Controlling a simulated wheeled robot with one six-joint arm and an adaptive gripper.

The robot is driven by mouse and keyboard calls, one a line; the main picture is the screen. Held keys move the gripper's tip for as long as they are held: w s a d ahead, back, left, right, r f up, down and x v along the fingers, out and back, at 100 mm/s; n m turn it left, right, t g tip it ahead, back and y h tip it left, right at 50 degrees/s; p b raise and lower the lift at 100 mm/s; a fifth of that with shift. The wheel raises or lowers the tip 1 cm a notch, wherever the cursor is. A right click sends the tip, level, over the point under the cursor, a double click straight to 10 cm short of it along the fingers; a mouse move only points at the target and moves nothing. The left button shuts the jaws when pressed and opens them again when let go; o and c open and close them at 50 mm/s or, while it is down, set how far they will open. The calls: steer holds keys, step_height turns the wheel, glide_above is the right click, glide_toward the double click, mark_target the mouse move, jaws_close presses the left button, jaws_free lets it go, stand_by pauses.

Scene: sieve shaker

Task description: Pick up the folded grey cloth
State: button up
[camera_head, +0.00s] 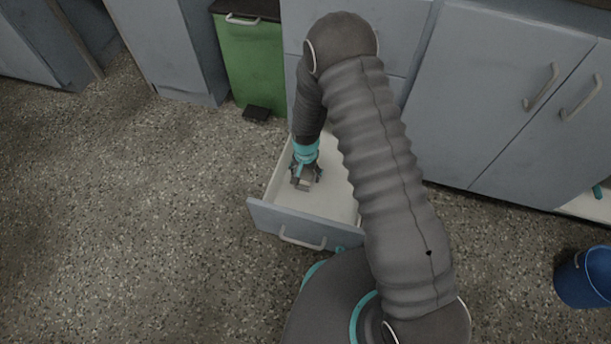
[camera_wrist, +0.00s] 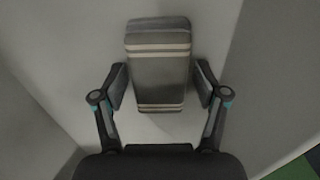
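The folded grey cloth (camera_wrist: 160,70) lies in an open drawer; it is a flat grey block with pale stripes, in the upper middle of the wrist view. In the head view a small grey patch of the cloth (camera_head: 302,184) shows below my gripper (camera_head: 305,175). In the wrist view my gripper (camera_wrist: 160,88) has its fingers apart, one on each side of the cloth, with a small gap visible at each side. The gripper points down into the drawer. The far part of the drawer is hidden by my arm.
The drawer (camera_head: 295,222) is pulled out, with a white inside and a grey front with a handle. A green bin (camera_head: 254,65) stands at the cabinets behind it. A blue bucket (camera_head: 587,278) stands at the right. The speckled floor at left is clear.

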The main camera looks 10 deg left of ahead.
mark_target(306, 173)
steer(key=c, duration=0.7)
steer(key=shift+r, duration=0.1)
steer(key=shift+r, duration=0.55)
step_height(306, 173, up, 3)
steer(key=shift+f, duration=0.15)
steer(key=s+d+r, duration=0.1)
steer(key=d+r, duration=0.1)
steer(key=d, duration=0.1)
steer(key=s+d+r, duration=0.1)
steer(key=d+r, duration=0.1)
steer(key=d, duration=0.2)
steer(key=s+d+r+p, duration=0.1)
steer(key=d+r, duration=0.2)
steer(key=d, duration=0.1)
steer(key=shift+s+d, duration=0.1)
steer(key=shift+s, duration=0.05)
